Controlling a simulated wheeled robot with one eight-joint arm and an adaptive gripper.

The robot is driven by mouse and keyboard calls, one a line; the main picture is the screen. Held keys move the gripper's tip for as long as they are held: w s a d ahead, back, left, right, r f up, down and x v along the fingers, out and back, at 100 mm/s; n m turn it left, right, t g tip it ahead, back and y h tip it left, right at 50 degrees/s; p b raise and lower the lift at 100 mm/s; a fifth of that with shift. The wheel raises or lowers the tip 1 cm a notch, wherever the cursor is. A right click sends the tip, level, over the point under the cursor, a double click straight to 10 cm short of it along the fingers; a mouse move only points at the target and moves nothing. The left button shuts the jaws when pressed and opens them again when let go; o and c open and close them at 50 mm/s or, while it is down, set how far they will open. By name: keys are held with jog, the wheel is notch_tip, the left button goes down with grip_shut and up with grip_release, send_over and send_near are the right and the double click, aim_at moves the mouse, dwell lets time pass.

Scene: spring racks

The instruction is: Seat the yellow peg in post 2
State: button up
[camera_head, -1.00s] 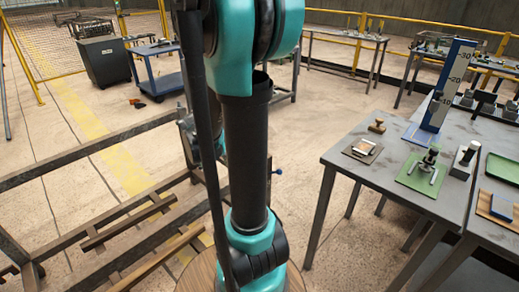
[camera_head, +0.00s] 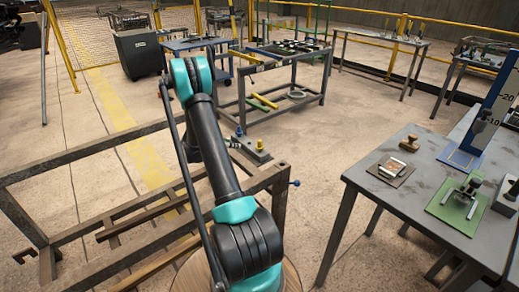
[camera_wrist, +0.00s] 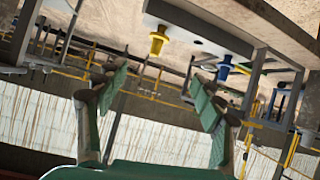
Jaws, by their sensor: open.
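A blue piece (camera_head: 259,145) stands on the same base. In the wrist view, which looks upside down, the yellow peg (camera_wrist: 158,42) and the blue piece (camera_wrist: 225,68) project from the grey base (camera_wrist: 196,28). My gripper (camera_wrist: 160,88) is open and empty, with its two green-padded fingers wide apart and apart from the peg. I cannot make out the gripper in the head view. I cannot tell which post is post 2.
The near rack (camera_head: 95,160) has open dark bars. A grey table (camera_head: 415,200) at the right holds a green plate (camera_head: 455,203) with a fixture and a tall blue scale (camera_head: 493,105). Another rack (camera_head: 280,80) stands behind. Floor between rack and table is clear.

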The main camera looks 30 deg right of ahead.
aim_at(257, 147)
jog(key=d+f, duration=0.4)
jog(key=d, duration=0.2)
jog(key=w+d+f+m+h, duration=0.1)
jog(key=d+f, duration=0.3)
jog(key=d, duration=0.3)
jog(key=w+d+f+m, duration=0.1)
jog(key=d+f, duration=0.3)
jog(key=d, duration=0.2)
jog(key=shift+w+d+g+h, duration=0.25)
jog(key=shift+g+h, duration=0.05)
jog(key=shift+h, duration=0.1)
grip_shut()
